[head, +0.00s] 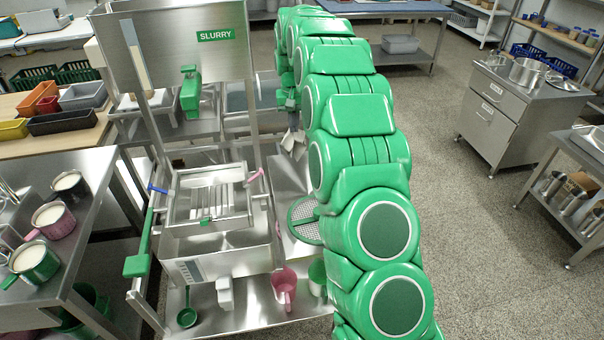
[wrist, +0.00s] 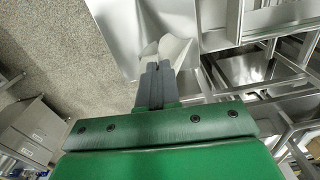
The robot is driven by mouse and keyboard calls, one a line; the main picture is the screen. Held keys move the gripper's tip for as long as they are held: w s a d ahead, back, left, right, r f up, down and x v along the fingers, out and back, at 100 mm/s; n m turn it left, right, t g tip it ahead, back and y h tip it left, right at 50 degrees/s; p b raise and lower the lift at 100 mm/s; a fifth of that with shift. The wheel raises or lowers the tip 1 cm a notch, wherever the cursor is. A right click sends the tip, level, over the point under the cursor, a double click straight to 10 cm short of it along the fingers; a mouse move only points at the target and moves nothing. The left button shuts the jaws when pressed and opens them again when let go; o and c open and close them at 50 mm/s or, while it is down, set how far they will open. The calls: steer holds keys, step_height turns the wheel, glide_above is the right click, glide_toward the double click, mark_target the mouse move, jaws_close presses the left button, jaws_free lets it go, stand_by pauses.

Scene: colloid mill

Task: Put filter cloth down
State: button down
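My gripper (wrist: 157,70) is shut, its dark fingers pinching a pale filter cloth (wrist: 176,50) that spreads past the fingertips in the wrist view. In the head view the cloth (head: 294,143) hangs as a crumpled whitish piece beside my green arm, above the steel surface right of the mill frame. My arm covers much of the gripper there. A round mesh disc with a green rim (head: 305,220) lies on the steel surface below, partly hidden by my arm.
The slurry hopper (head: 180,55) stands on the steel frame at left, above an open box with slats (head: 208,200). Pink jug (head: 284,287) and green ladle (head: 187,317) sit on the lower shelf. A drawer cabinet (head: 495,115) stands at right; the floor between is clear.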

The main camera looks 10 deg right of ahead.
steer(key=d, duration=0.1)
steer(key=w+d+f, duration=0.1)
steer(key=d, duration=0.1)
steer(key=shift+w, duration=0.15)
steer(key=shift+a, duration=0.1)
steer(key=shift+w+a+f+m+b, duration=0.5)
steer(key=shift+w+a+m, duration=2.5)
steer(key=shift+a, duration=2)
steer(key=shift+n, duration=0.5)
steer(key=s+d+f, duration=0.3)
steer(key=d+f, duration=0.2)
steer(key=s+d+f, duration=0.4)
steer(key=d+f, duration=0.1)
steer(key=d, duration=0.1)
steer(key=s+d+f, duration=0.3)
steer(key=d+f, duration=0.2)
steer(key=shift+s+d+f, duration=0.25)
steer(key=shift+d, duration=0.05)
steer(key=c, duration=1.8)
jaws_free()
